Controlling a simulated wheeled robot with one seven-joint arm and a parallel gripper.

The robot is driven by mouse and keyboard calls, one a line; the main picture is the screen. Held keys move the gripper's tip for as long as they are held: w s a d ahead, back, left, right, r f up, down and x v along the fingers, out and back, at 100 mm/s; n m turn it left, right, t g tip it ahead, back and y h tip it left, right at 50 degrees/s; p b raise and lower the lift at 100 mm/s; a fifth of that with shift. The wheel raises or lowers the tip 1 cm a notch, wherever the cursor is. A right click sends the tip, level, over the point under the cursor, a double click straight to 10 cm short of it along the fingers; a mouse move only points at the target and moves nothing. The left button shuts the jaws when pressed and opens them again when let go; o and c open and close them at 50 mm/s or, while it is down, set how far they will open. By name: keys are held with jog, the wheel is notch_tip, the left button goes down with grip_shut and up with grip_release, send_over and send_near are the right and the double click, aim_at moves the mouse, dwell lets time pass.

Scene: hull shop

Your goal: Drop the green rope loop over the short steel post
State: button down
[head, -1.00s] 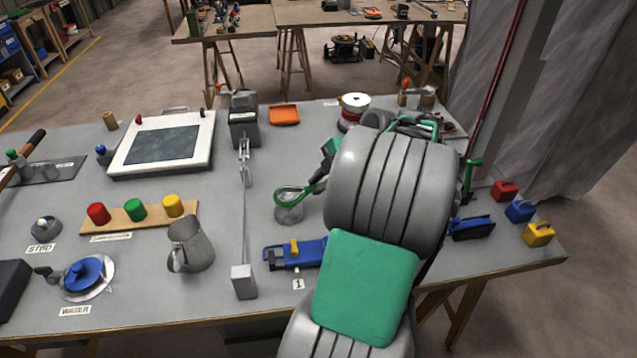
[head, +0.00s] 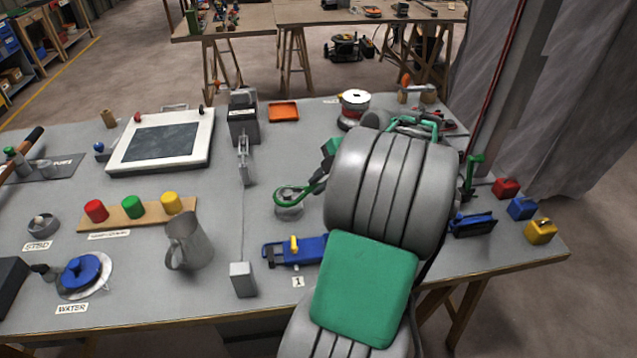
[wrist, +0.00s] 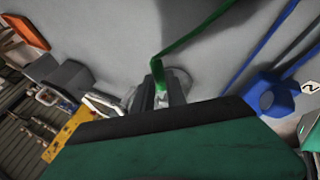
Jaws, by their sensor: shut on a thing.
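The green rope loop (head: 290,196) hangs out from my gripper (head: 318,184) to the left in the head view. In the wrist view my gripper (wrist: 160,92) is shut on the green rope (wrist: 195,38), which runs up and to the right from the jaws. A round grey steel piece (head: 288,212), probably the short post, shows just under the loop in the head view. A round grey shape (wrist: 180,78) also shows behind the fingers in the wrist view. I cannot tell whether the loop is around the post or above it. My arm hides part of the bench.
A blue clamp-like tool (head: 297,251) lies in front of the loop. A grey jug (head: 188,241) and an upright thin rod on a block (head: 243,279) stand to the left. An orange tray (head: 284,112) lies behind. Bare bench shows between the loop and the rod.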

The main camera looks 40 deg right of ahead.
jog(key=shift+f+b, duration=1.1)
jog(key=shift+b, duration=0.15)
dwell(0.6)
jog(key=c, duration=0.9)
grip_release()
jog(key=shift+o, duration=0.2)
jog(key=shift+r, duration=0.15)
notch_tip(320, 180, up, 8)
jog(key=p, duration=0.5)
